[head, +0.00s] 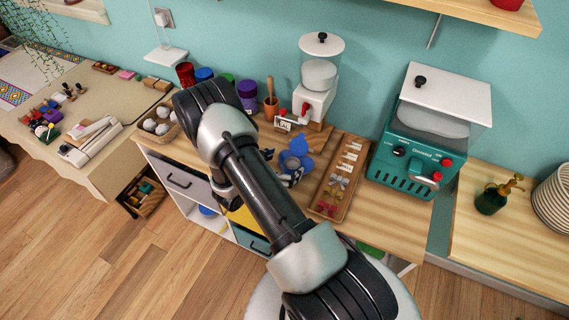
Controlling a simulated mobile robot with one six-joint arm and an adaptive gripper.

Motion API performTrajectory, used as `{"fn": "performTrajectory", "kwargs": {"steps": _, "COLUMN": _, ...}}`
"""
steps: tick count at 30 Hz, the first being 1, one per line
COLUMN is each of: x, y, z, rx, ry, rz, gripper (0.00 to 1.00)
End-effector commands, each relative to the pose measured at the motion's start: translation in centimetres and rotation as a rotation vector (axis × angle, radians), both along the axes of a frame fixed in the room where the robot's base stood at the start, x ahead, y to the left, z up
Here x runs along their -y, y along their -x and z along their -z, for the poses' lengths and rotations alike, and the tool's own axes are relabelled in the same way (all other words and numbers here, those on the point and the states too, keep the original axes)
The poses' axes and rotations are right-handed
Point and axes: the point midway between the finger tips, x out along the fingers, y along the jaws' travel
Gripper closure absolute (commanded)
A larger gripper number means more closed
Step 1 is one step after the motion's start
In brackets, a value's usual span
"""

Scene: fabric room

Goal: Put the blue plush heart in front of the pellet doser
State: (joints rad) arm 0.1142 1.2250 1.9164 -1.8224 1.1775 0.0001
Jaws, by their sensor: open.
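A blue soft-looking piece (299,150), likely the plush heart, lies on the wooden counter right of my forearm; its full outline is hard to make out. A white dispenser with a clear hopper (318,80) and red handle stands behind it at the wall, and looks like the pellet doser. My gripper (279,166) is mostly hidden behind my forearm. Only small dark and grey parts show beside the blue piece, and its jaws are open. I cannot tell whether they touch it.
A wooden sorting tray (322,206) with small pieces lies to the right of the blue piece. A teal machine (413,170) stands further right. Several jars (247,95), a wooden cup (271,108) and a basket of pale balls (163,124) stand left. Little counter is clear around the blue piece.

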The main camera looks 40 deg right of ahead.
Motion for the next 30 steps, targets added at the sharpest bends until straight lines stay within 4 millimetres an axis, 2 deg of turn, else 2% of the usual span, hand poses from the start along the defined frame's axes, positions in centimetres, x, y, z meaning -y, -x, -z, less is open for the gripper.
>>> {"fn": "performTrajectory", "kwargs": {"steps": 13, "x": 0.0, "y": 0.0, "z": -0.6, "rx": 0.0, "ry": 0.0, "rz": 0.0, "gripper": 0.01}}
{"fn": "performTrajectory", "kwargs": {"steps": 17, "x": -2.0, "y": 0.1, "z": -1.3, "rx": 0.0, "ry": 0.0, "rz": -0.005, "gripper": 0.01}}
{"fn": "performTrajectory", "kwargs": {"steps": 24, "x": -6.9, "y": 0.7, "z": -3.4, "rx": 0.0, "ry": 0.0, "rz": -0.006, "gripper": 0.01}}
{"fn": "performTrajectory", "kwargs": {"steps": 30, "x": -9.9, "y": 1.3, "z": -4.6, "rx": -0.001, "ry": 0.0, "rz": -0.004, "gripper": 0.01}}
